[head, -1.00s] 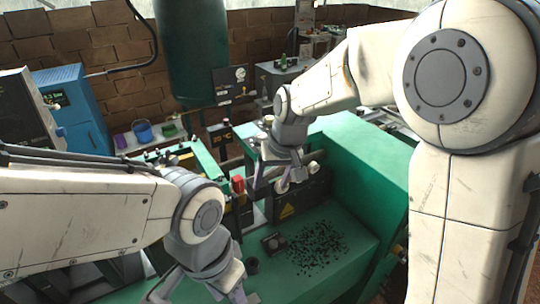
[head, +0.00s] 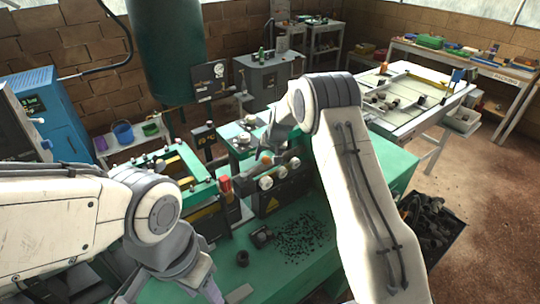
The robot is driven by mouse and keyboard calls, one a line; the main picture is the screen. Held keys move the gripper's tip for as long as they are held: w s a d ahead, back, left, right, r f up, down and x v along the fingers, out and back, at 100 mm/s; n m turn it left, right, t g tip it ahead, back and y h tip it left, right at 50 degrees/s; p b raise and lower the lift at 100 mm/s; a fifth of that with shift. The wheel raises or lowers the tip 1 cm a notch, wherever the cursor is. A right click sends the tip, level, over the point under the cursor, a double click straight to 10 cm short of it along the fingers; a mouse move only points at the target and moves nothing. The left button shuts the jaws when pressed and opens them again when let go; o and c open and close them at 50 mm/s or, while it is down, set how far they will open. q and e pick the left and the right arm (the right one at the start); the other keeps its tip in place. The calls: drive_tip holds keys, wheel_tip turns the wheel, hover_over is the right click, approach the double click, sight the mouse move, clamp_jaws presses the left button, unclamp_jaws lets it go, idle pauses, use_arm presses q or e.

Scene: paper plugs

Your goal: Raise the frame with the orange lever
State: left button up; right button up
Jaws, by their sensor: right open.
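A small orange part (head: 266,157), which may be the orange lever's end, shows at the green machine just below my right gripper (head: 268,147). My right gripper is open and points down there; whether its fingers touch the orange part is not clear. My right arm hides part of the machine. A green rectangular frame (head: 205,190) lies left of it, level with the machine top; I cannot tell if it is the one the lever moves. My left gripper (head: 175,288) is low at the bottom edge, its fingers partly cut off.
A red knob (head: 225,184) stands between the green frame and the white round knobs (head: 266,182). Dark scraps (head: 302,237) lie on the green ledge. A black bin (head: 432,225) stands at right. A white table (head: 410,105) is behind; the floor at far right is clear.

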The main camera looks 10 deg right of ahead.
drive_tip(key=shift+x, duration=1)
drive_tip(key=shift+a, duration=0.1)
clamp_jaws()
drive_tip(key=shift+r, duration=0.1)
idle(0.5)
